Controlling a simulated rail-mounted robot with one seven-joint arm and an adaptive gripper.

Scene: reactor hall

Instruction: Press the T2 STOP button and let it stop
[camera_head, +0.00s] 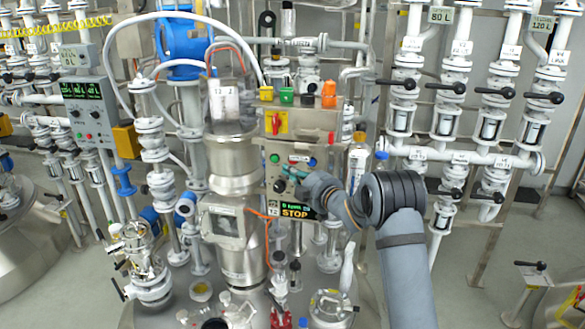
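A grey control box (266,176) stands in the middle of the camera_head view, on the front of the steel reactor. I cannot read the button labels, so I cannot tell which is T2 STOP. The display (295,211) below shows STOP in yellow letters. My gripper (289,172) is at the box face, coming from the lower right. Its tips are close to the buttons; I cannot tell whether they touch. The gripper and wrist cover part of the face.
A red-and-yellow switch (276,123) sits above the panel, with coloured connectors along the top. A second panel (88,110) with a green-lettered display stands at the left. White pipes and valves (450,122) fill the right. Glass and steel fittings crowd the reactor top below.

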